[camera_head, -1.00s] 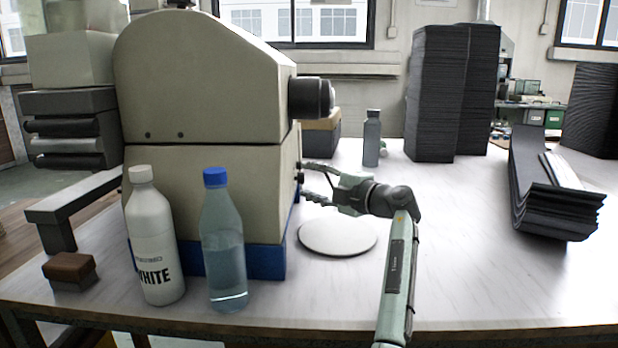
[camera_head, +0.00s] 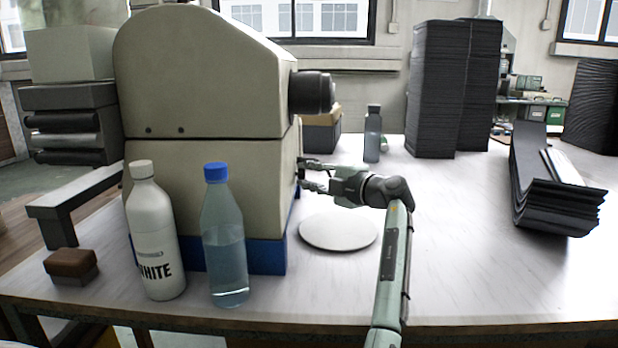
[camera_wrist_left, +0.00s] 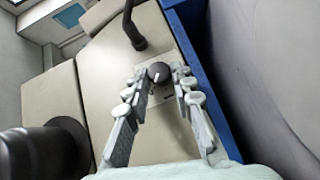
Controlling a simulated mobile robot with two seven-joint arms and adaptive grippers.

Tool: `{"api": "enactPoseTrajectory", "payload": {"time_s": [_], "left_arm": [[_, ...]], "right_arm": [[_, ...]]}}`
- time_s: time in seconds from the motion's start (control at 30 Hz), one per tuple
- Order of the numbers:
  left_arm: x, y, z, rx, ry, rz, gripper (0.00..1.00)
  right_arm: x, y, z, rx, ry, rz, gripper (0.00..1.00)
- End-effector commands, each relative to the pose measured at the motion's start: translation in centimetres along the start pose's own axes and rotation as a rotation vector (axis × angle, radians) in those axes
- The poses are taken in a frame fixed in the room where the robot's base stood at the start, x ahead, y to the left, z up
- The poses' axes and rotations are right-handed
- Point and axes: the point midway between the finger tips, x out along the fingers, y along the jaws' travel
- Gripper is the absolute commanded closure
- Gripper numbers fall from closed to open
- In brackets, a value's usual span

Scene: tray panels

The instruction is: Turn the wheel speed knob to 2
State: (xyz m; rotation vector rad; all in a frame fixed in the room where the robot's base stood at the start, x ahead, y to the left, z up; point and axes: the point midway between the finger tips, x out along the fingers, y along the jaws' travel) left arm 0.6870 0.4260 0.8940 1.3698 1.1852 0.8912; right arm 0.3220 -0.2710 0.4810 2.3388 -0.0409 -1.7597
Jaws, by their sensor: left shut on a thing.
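The beige machine (camera_head: 205,75) with a blue base stands at the left of the table. A dark round knob (camera_wrist_left: 158,72) with a white pointer mark is on its side panel, in the wrist view. The mark points down and to the left in that view. The numbers around it are too small to read. My left gripper (camera_head: 303,174) reaches the machine's right side. In the wrist view its fingertips (camera_wrist_left: 162,84) are on either side of the knob, shut on it. In the head view the gripper hides the knob. My right gripper is not in view.
A white bottle (camera_head: 158,235) and a clear blue-capped bottle (camera_head: 225,250) stand in front of the machine. A round white plate (camera_head: 338,232) lies below the gripper. Dark stacked panels (camera_head: 437,90) stand behind. The table's right front is clear.

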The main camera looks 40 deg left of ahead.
Motion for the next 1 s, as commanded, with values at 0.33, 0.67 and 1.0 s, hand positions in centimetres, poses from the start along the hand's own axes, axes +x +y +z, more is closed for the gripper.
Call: {"api": "enactPoseTrajectory", "payload": {"time_s": [0.33, 0.67, 1.0], "left_arm": [[0.1, 1.1, 0.0, 0.244, -0.014, -0.243, 1.00], [0.0, 0.7, 0.1, 0.283, -0.018, -0.280, 1.00], [0.1, 0.7, 0.1, 0.282, -0.017, -0.279, 0.56]], "right_arm": [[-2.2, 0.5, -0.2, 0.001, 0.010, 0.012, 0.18], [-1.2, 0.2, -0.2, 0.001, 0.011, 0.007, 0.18], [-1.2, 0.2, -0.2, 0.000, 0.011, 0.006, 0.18]]}}
